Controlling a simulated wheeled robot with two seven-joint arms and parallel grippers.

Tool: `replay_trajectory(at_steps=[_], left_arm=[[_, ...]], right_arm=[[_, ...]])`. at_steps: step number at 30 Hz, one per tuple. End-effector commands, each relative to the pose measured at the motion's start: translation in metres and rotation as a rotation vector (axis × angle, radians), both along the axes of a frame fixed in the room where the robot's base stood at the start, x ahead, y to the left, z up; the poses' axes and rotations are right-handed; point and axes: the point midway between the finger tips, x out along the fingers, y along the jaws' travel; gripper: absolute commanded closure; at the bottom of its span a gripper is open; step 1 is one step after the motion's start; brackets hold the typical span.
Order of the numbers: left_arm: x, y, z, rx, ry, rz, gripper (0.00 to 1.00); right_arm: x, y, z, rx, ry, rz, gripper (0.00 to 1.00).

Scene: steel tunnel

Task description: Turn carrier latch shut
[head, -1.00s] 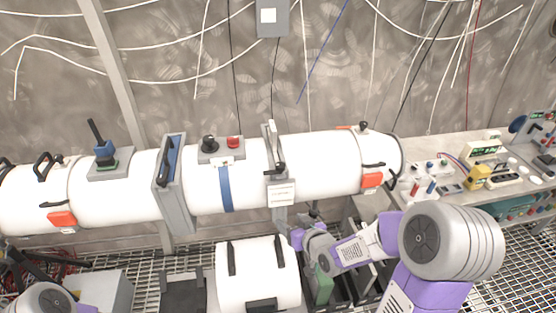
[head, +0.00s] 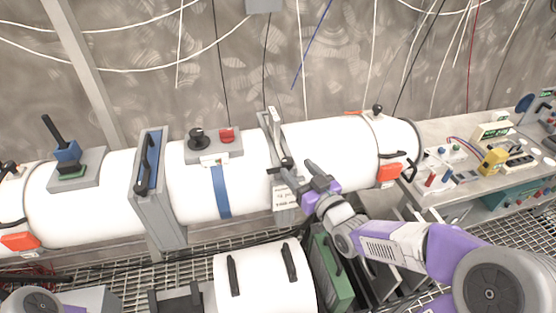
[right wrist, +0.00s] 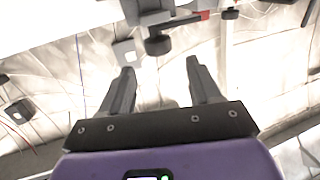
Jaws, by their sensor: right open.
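A white horizontal tube (head: 325,150) runs across the head view. A narrow grey collar (head: 273,128) stands upright around its middle, with a small dark latch handle (head: 287,162) on its front; I take this to be the carrier latch. My right gripper (head: 296,172) is open just in front of the handle, partly covering it and the white label below. In the right wrist view, the open fingers (right wrist: 160,78) have nothing between their tips. A dark knob (right wrist: 158,45) on a grey block is just beyond them. I cannot tell whether anything touches. My left gripper is out of view.
A wider grey frame with a blue panel (head: 151,170) and a control box with a red button (head: 226,134) are to the left. A white cylinder with black handles (head: 262,280) lies below. A bench with instruments (head: 470,160) stands at right.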

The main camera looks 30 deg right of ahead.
Motion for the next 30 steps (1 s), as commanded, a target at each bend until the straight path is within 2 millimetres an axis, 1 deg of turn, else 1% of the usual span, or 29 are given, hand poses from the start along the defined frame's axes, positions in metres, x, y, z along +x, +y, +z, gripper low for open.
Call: replay_trajectory(at_steps=[1, 3, 8, 14, 15, 18, 21, 25, 30], left_arm=[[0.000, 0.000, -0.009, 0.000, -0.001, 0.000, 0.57], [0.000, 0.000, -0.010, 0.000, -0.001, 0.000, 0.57], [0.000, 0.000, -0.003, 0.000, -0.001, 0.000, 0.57], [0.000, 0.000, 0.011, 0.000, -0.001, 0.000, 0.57], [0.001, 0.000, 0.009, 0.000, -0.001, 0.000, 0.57], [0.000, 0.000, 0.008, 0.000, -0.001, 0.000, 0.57], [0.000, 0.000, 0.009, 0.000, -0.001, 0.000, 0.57], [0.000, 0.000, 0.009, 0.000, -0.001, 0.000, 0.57], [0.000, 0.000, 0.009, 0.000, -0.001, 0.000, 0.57]], right_arm=[[0.000, 0.000, -0.008, 0.000, 0.000, 0.000, 0.37], [0.001, 0.000, -0.011, 0.000, 0.001, 0.000, 0.37], [0.008, 0.000, -0.009, 0.001, 0.003, 0.001, 0.37], [0.028, 0.002, -0.008, 0.001, 0.006, 0.002, 0.37], [0.036, 0.002, -0.009, -0.001, 0.002, 0.002, 0.37], [0.052, 0.002, -0.010, -0.001, 0.003, 0.002, 0.37], [0.064, 0.002, -0.010, -0.001, 0.002, 0.002, 0.37], [0.073, 0.002, -0.010, -0.001, 0.001, 0.001, 0.37], [0.076, 0.002, -0.009, 0.000, 0.001, 0.000, 0.37]])
